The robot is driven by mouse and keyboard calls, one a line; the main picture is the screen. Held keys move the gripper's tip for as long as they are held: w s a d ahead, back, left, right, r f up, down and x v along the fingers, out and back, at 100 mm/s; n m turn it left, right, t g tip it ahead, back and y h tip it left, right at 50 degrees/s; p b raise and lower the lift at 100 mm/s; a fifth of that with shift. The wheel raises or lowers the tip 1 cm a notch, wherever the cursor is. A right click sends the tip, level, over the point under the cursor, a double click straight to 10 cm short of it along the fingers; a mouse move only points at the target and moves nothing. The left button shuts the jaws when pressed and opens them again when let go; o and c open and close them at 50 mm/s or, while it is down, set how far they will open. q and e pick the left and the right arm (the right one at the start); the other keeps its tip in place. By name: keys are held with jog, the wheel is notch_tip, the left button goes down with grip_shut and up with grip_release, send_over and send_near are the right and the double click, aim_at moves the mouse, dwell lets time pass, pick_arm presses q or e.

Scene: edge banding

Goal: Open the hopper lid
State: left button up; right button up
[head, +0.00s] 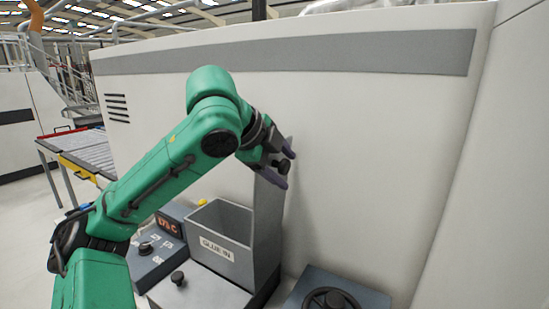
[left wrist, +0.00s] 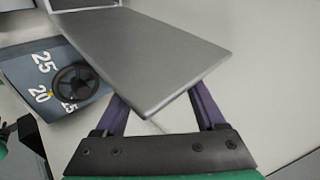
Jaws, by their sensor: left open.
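The grey hopper (head: 222,222), labelled "GLUE IN", stands open at the top in the head view. Its grey lid (head: 267,225) stands upright along the hopper's right side, and the lid (left wrist: 150,55) fills the upper middle of the left wrist view. My left gripper (head: 282,164) is at the lid's top end, its purple fingers spread around a dark knob (head: 284,167). In the left wrist view the open fingers (left wrist: 158,98) lie on either side of the lid's near end, partly behind it. Contact with the lid cannot be told. My right gripper is not in view.
A dark handwheel (head: 331,299) on a blue-grey numbered panel stands right of the lid. A control box (head: 151,252) with a red display is left of the hopper, and a black knob (head: 178,277) stands in front. The white machine wall (head: 370,150) rises close behind.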

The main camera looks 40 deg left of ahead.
pick_arm(q)
jog(key=v, duration=1.4)
jog(key=shift+a, duration=0.15)
